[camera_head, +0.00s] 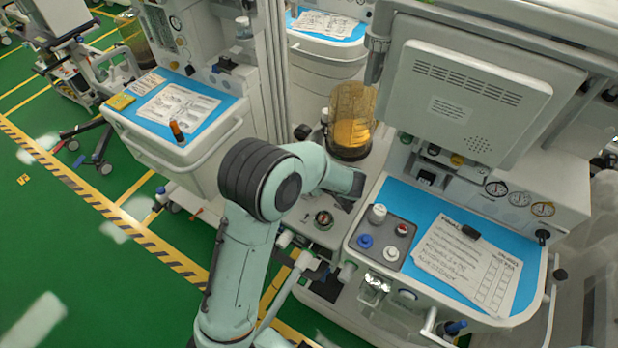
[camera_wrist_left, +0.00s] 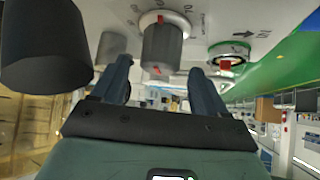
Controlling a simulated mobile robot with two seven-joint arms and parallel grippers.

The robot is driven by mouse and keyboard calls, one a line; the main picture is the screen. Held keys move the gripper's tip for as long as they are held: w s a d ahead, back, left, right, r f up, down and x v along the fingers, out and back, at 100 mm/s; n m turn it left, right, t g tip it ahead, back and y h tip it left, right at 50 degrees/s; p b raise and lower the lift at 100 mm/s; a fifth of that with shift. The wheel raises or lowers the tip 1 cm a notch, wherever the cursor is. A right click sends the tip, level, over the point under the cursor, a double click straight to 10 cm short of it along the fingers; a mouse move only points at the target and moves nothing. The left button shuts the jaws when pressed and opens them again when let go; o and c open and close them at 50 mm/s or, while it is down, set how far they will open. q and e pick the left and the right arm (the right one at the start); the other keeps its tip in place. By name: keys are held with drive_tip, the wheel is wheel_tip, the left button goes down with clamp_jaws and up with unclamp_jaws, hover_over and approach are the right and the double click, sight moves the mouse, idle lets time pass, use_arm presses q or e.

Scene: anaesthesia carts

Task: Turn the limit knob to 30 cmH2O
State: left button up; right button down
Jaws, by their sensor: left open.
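The limit knob (camera_wrist_left: 162,48) is a dark grey cylinder with a red mark on a white numbered dial, in the upper middle of the left wrist view. Its set value cannot be read surely. My left gripper (camera_wrist_left: 160,68) is open, with one finger on each side of the knob in this view; contact cannot be made out. In the head view my left gripper (camera_head: 349,192) reaches over the cart's left part, and the limit knob is hidden there by my wrist. My right gripper is not in view.
A second knob with a red pointer and green ring (camera_wrist_left: 227,62) is close to the right finger; it also shows in the head view (camera_head: 323,219). A dark cylinder (camera_wrist_left: 42,45) is at upper left. An amber canister (camera_head: 351,125) stands behind my wrist. A grey tray (camera_head: 382,239) is right.

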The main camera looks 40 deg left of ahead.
use_arm(q)
drive_tip(key=shift+x, duration=1.25)
drive_tip(key=shift+w, duration=0.1)
use_arm(e)
drive_tip(key=shift+s+f, duration=0.15)
drive_tip(key=shift+f, duration=0.1)
